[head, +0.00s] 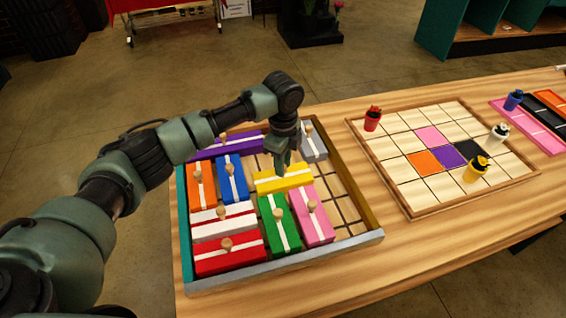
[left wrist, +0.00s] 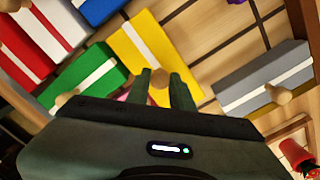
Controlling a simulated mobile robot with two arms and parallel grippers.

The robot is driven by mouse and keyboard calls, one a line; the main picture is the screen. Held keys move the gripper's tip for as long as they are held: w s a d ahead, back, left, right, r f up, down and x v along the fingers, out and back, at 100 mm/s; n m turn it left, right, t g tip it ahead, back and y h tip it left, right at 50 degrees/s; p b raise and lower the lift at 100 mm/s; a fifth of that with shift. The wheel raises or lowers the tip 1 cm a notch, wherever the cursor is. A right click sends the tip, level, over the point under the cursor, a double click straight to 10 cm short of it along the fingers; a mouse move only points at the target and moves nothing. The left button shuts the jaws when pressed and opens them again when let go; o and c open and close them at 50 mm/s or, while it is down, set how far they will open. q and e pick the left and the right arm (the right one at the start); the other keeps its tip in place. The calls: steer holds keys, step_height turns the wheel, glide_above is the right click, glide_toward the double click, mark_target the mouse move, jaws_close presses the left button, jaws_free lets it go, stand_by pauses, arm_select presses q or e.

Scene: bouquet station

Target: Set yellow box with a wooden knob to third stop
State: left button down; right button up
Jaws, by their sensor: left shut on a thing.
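The yellow box (head: 285,179) with a white stripe lies in the shallow sliding-block tray (head: 345,247), right of the blue box and above the green and pink boxes. My left gripper (head: 282,166) comes down over it from above. In the left wrist view the yellow box (left wrist: 150,50) lies ahead of the fingers, and its wooden knob (left wrist: 159,74) sits between the two fingertips, with the left gripper (left wrist: 162,85) shut on it. My right gripper is not in view.
Blue (head: 233,178), green (head: 271,225), pink (head: 308,226), grey (head: 313,150) and purple (head: 232,144) boxes share the tray. Bare slots lie at its right side. A board with coloured squares (head: 425,160) and small pots is to the right.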

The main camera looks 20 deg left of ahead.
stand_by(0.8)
arm_select(q)
steer(key=shift+r+p, duration=0.15)
steer(key=shift+p, duration=0.15)
steer(key=shift+s+a+p, duration=0.2)
steer(key=shift+p, duration=0.45)
steer(key=shift+a, duration=0.1)
steer(key=c, duration=1.2)
jaws_free()
steer(key=shift+c, duration=0.2)
step_height(320, 180, up, 8)
steer(key=shift+f+b, duration=0.2)
steer(key=shift+b, duration=0.9)
